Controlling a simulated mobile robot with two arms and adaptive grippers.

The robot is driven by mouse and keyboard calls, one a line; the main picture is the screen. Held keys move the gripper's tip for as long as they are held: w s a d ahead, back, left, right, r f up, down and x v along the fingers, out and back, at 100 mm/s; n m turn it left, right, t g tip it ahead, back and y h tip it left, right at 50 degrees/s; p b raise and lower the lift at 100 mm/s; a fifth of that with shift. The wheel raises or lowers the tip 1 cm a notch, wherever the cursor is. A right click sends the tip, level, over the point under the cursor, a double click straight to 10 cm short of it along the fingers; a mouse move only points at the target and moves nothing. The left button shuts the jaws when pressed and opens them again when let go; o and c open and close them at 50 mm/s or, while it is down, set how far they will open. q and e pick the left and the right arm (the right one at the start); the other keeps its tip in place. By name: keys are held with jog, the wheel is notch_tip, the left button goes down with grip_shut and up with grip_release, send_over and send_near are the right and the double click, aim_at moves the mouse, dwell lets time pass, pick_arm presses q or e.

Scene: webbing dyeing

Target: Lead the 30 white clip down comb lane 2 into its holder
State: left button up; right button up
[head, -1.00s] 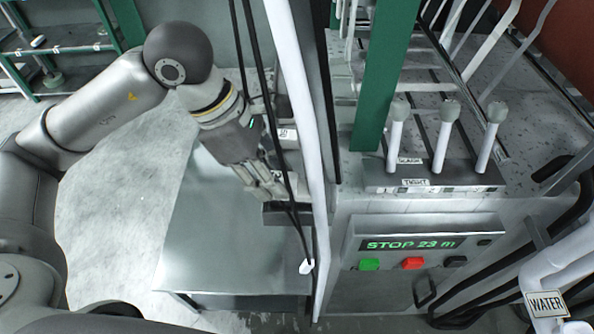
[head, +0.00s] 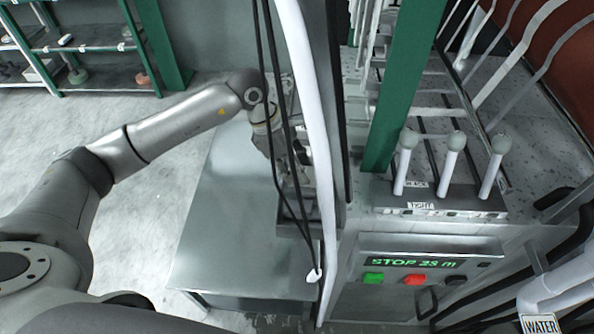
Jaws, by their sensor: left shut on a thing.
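My left gripper (head: 293,172) is partly hidden behind black cords and a white pipe. It is above the far right part of the steel table, beside the machine frame. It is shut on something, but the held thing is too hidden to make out. I cannot pick out the 30 white clip for sure, nor read the comb lanes or see its holder clearly. A narrow grey metal tray (head: 291,226) sits just below the gripper at the table's right edge. My right gripper is not in view.
The steel table (head: 225,220) is bare. Black cords (head: 270,110) and a white pipe (head: 318,130) hang close by the gripper. To the right are a green post (head: 398,90), three levers (head: 450,165) and a lit panel (head: 412,262) reading STOP. Shelves (head: 90,60) stand at back left.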

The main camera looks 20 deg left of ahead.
pick_arm(q)
jog(key=f+p, duration=0.2)
jog(key=f, duration=0.1)
jog(key=shift+w, duration=0.35)
jog(key=shift+f, duration=0.25)
jog(key=shift+f, duration=0.1)
jog(key=shift+f+b, duration=0.25)
jog(key=shift+b, duration=0.2)
jog(key=o, duration=1)
jog(key=shift+r, duration=0.1)
